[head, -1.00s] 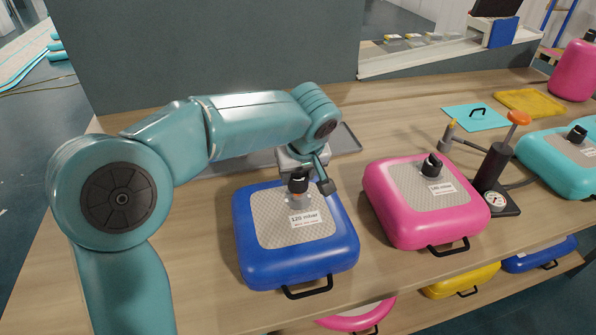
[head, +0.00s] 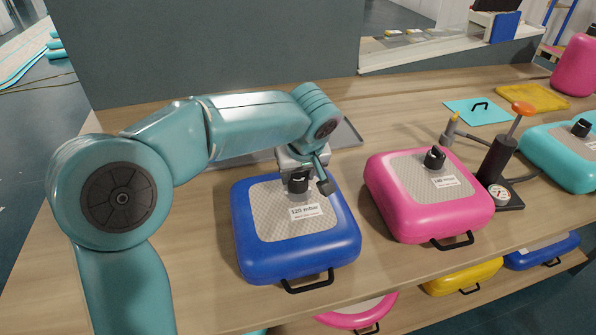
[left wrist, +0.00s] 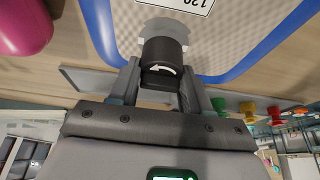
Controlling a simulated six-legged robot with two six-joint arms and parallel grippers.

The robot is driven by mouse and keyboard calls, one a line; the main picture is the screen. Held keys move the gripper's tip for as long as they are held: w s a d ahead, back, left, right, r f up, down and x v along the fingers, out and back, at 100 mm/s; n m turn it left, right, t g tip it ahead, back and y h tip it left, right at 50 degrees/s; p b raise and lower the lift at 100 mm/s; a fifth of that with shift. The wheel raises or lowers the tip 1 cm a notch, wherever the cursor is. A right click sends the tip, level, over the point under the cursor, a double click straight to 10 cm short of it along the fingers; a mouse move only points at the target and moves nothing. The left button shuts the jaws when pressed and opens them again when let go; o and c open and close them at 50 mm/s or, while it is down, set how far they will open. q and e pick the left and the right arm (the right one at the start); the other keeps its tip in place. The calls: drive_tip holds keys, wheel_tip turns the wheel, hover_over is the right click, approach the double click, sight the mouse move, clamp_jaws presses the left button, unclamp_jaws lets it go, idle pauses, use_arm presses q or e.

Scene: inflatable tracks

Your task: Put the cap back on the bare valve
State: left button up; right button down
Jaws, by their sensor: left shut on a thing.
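The blue inflatable track (head: 296,257) lies on the bench with a "120 mbar" label on its grey top panel. My left gripper (head: 300,175) is above that panel, its two fingers shut on the sides of a black cap (head: 298,186). The left wrist view shows the cap (left wrist: 163,58), with a white curved arrow on its end, between the fingers of my gripper (left wrist: 160,85). The cap sits low at the valve spot, over a round grey patch (left wrist: 165,27). The valve under it is hidden, and I cannot tell whether the cap is seated. My right gripper is not in view.
A pink track (head: 425,205) with a capped valve (head: 435,158) lies to the right. A pump (head: 497,160) with gauge and hose stands beyond it, then a teal track (head: 565,155). A grey tray (head: 347,135) lies behind my arm. Teal and yellow pads lie at the back right.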

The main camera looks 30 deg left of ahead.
use_arm(q)
drive_tip(key=shift+f+b, duration=0.5)
drive_tip(key=shift+f, duration=0.1)
drive_tip(key=shift+n, duration=0.3)
drive_tip(key=shift+n+g, duration=0.3)
drive_tip(key=shift+n, duration=0.3)
drive_tip(key=n+g+y, duration=0.1)
drive_tip(key=n, duration=0.2)
drive_tip(key=shift+n, duration=0.3)
